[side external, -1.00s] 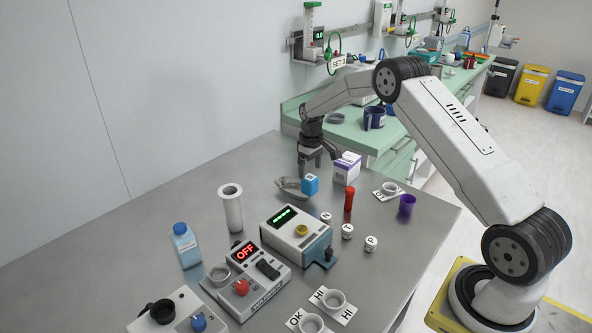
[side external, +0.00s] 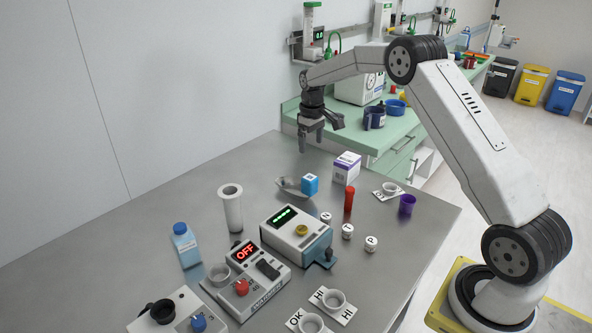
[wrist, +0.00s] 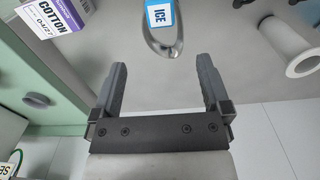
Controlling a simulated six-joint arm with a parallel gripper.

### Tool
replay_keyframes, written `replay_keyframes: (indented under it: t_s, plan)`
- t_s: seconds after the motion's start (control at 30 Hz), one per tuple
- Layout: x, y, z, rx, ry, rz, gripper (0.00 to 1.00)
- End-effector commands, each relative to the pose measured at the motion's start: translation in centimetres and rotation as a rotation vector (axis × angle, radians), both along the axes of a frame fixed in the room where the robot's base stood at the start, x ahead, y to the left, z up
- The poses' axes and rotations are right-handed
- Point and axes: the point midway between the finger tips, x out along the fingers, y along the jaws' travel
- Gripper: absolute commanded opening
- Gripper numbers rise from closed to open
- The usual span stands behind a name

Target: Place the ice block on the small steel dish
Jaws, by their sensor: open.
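The ice block (side external: 310,184) is a blue cube with a white label. It sits at the right end of the small steel dish (side external: 287,184) on the steel table; whether it rests fully in the dish or over its rim is hard to tell. In the wrist view the ice block (wrist: 160,14), marked ICE, covers the upper part of the dish (wrist: 165,50). My gripper (side external: 312,148) is open and empty, above and behind the dish, apart from the block. Its two spread fingers show in the wrist view (wrist: 162,90).
A white and purple cotton box (side external: 346,168) stands right of the block, with a red tube (side external: 349,198) nearby. A white cylinder (side external: 231,208) stands at the left. A device with a green display (side external: 297,232) is in front.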

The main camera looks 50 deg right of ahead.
Motion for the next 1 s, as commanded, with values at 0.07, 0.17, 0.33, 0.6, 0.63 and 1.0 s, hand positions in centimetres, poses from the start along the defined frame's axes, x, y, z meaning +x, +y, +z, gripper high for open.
replay_keyframes:
  t_s: [0.07,0.17,0.33,0.6,0.63,1.0]
  plan:
    - [0.0,0.0,0.0,0.0,0.0,0.0,0.98]
    - [0.0,0.0,0.0,0.0,0.0,0.0,0.98]
    - [0.0,0.1,0.0,-0.001,-0.002,0.0,0.98]
    - [-1.1,2.5,0.6,-0.007,-0.02,0.002,0.98]
    - [-1.3,3.0,0.7,-0.008,-0.024,0.003,0.98]
    - [-6.6,10.1,1.6,-0.02,-0.088,0.004,0.98]
